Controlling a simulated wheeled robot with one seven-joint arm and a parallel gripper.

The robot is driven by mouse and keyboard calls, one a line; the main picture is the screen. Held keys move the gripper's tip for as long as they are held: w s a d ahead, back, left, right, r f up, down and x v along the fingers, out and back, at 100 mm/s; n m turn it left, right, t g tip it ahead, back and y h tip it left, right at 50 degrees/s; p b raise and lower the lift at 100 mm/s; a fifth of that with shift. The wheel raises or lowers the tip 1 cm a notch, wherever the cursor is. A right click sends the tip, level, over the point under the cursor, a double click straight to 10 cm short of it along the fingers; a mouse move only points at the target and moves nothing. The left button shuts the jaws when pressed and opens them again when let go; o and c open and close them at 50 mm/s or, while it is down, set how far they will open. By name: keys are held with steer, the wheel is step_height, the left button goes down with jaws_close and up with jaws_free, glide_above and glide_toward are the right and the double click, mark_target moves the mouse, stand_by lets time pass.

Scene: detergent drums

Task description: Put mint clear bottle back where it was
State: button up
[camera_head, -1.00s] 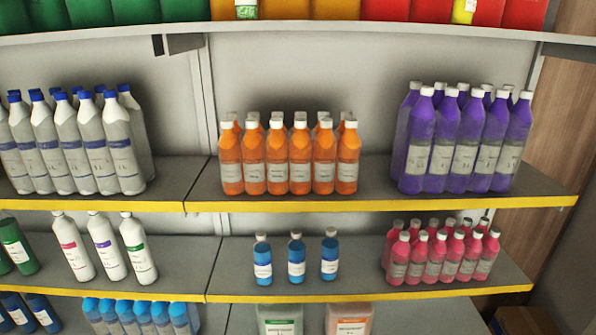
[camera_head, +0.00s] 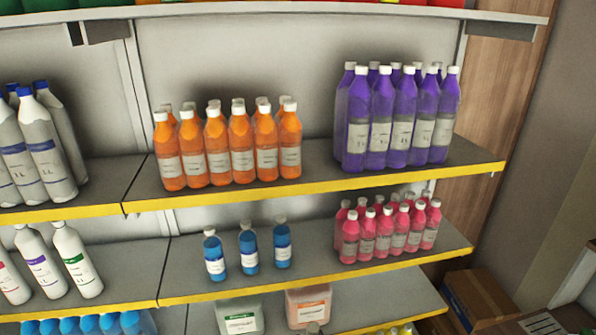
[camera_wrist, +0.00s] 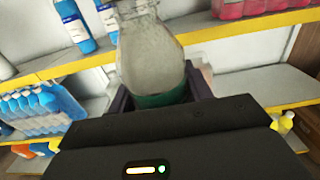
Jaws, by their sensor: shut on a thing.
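The mint clear bottle (camera_wrist: 148,55) is a see-through greyish bottle with a dark green band low on its body, in the wrist view. My gripper (camera_wrist: 155,90) is shut on it, with its dark fingers on either side of the lower body. The bottle's top is cut off by the upper picture edge. Its base is hidden behind the gripper body. In the head view my gripper is not seen.
Blue bottles (camera_head: 248,250) and pink bottles (camera_head: 390,232) stand on a shelf with a yellow edge. Orange bottles (camera_head: 240,150) and purple bottles (camera_head: 383,130) stand above. Light blue bottles (camera_wrist: 35,105) are left in the wrist view.

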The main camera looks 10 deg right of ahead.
step_height(320, 180, down, 6)
steer(key=b, duration=0.5)
steer(key=shift+f+b, duration=0.15)
steer(key=shift+b, duration=0.2)
steer(key=shift+a, duration=0.2)
